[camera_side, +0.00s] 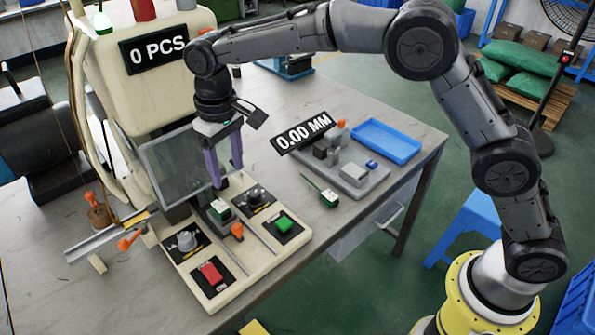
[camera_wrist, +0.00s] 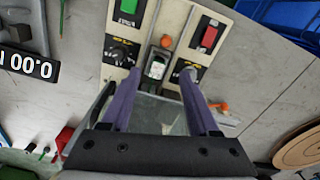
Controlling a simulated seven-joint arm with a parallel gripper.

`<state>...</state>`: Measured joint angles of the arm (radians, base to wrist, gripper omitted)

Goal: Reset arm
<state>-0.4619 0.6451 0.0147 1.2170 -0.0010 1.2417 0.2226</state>
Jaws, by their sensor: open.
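My gripper (camera_side: 229,183) has two purple fingers that point down. In the side view it hangs above the machine's cream control base (camera_side: 210,290), near the clear guard panel (camera_side: 180,165). In the wrist view my gripper (camera_wrist: 155,82) has its fingers well apart. A small white and green part (camera_wrist: 157,70) shows between the fingertips, down in the nest on the base. The same part (camera_side: 221,207) shows in the side view just below the fingers. The fingers appear empty. Whether they touch anything is hard to tell.
The base carries a red button (camera_side: 211,273), a green button (camera_side: 284,223) and knobs. To the right are another white and green part (camera_side: 329,197), a grey gauge fixture (camera_side: 350,175) with a "0.00 MM" sign (camera_side: 301,133), and a blue tray (camera_side: 386,141). The table's front right is clear.

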